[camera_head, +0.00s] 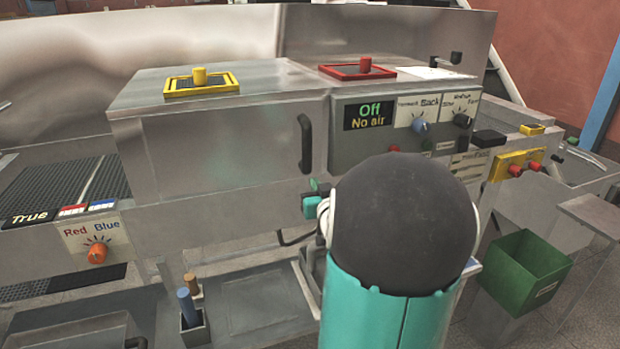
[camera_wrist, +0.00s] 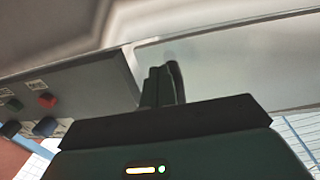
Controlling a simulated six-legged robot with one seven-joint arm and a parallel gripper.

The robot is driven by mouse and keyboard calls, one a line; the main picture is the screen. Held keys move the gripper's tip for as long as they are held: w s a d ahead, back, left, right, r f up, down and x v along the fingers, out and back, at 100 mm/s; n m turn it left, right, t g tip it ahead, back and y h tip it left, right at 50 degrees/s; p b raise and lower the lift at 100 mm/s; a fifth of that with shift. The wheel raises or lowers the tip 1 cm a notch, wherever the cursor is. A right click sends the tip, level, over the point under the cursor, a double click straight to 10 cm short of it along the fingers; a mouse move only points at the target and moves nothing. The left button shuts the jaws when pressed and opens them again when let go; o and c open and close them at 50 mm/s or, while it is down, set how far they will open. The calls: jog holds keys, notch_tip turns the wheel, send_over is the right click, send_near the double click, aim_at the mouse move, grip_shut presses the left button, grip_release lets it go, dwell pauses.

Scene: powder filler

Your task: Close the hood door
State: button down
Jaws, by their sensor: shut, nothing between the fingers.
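The hood (camera_head: 270,80) is a long grey metal box across the machine. Its door (camera_head: 215,140) is a plain metal front panel with a black upright handle (camera_head: 305,144) at its right edge. The door looks flush or nearly flush with the hood front; I cannot tell if it is fully shut. My gripper (camera_wrist: 172,75) is shut and empty in the wrist view, its dark fingers against a pale metal panel that may be the door (camera_wrist: 230,65). Contact cannot be told. In the head view my arm hides most of the gripper, below and right of the handle.
A control panel (camera_head: 390,135) reading "Off / No air" is right of the door. A yellow-framed lid (camera_head: 200,84) and a red-framed lid (camera_head: 357,70) lie on the hood top. A green bin (camera_head: 525,270) is at lower right. A "Red Blue" dial (camera_head: 97,252) is at left.

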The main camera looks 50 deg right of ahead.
jog(key=x, duration=0.4)
jog(key=shift+w+d, duration=0.2)
jog(key=shift+w, duration=0.15)
jog(key=x, duration=0.3)
jog(key=shift+w, duration=0.15)
jog(key=shift+d+r, duration=0.1)
jog(key=shift+r, duration=0.1)
jog(key=shift+w, duration=0.1)
jog(key=shift+a+f, duration=0.2)
jog(key=shift+f, duration=0.05)
